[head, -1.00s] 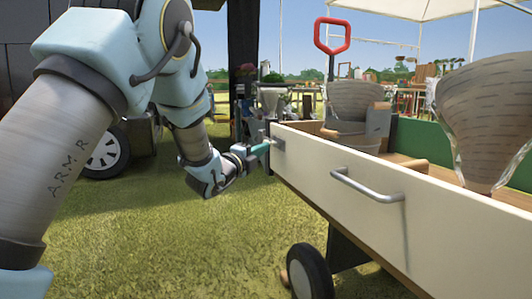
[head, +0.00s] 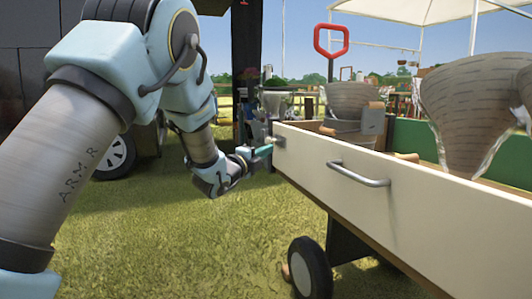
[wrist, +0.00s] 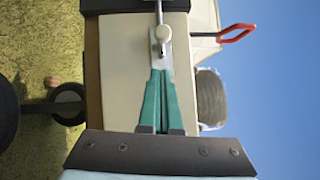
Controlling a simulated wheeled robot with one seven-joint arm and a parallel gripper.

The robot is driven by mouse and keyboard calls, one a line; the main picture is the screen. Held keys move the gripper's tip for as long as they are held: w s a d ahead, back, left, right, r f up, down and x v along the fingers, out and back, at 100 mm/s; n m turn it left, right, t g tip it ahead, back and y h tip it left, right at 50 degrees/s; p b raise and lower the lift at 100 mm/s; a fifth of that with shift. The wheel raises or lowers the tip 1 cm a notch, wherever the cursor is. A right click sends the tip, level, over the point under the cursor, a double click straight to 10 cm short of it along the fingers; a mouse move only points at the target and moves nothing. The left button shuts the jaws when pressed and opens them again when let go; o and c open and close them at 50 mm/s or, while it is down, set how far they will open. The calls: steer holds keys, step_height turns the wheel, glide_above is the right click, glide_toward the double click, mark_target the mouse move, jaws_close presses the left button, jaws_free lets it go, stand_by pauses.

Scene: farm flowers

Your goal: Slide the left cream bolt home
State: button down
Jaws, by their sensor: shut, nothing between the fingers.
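In the head view the bolt (head: 280,142) is small, near the left end of the cream panel (head: 300,150). My gripper (wrist: 160,72) has teal fingers pressed together and pointing at the plate, just short of the knob in the picture. In the head view my gripper (head: 268,150) is at the panel's left end. Contact with the bolt cannot be told.
A metal handle (head: 358,174) sticks out from the panel. A cart wheel (head: 309,268) stands on the grass below. Open grass lies left of the cart.

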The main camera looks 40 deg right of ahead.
steer(key=p+v, duration=0.2)
steer(key=v, duration=0.7)
steer(key=shift+a+p, duration=0.3)
steer(key=w+a+f+n+t+y+p, duration=0.1)
steer(key=w+a+n+t+y+p, duration=0.1)
steer(key=w+a+n+y, duration=0.5)
steer(key=w+a+f+n+t+y+p, duration=0.15)
steer(key=a+n, duration=0.25)
steer(key=a, duration=0.7)
steer(key=w+a+n+t+y+p, duration=0.2)
steer(key=w+a+n+y, duration=0.3)
steer(key=a, duration=0.3)
steer(key=s+a+f+n+g+y+p, duration=0.1)
steer(key=s+a+n+g+y, duration=0.15)
steer(key=a+n, duration=0.4)
steer(key=s+a+n+g+y+p, duration=0.1)
steer(key=s+a+n, duration=0.2)
steer(key=a, duration=0.6)
steer(key=s+a+n+g+y+p, duration=0.15)
steer(key=s+a+n+g, duration=0.35)
steer(key=s+a+n, duration=0.55)
step_height(320, 180, up, 39)
steer(key=s+d+m+p, duration=0.1)
steer(key=m+p, duration=0.1)
steer(key=p, duration=3.6)
steer(key=shift+s+d+f+m+p, duration=0.25)
steer(key=shift+s+d+m+p, duration=0.05)
steer(key=shift+m, duration=0.1)
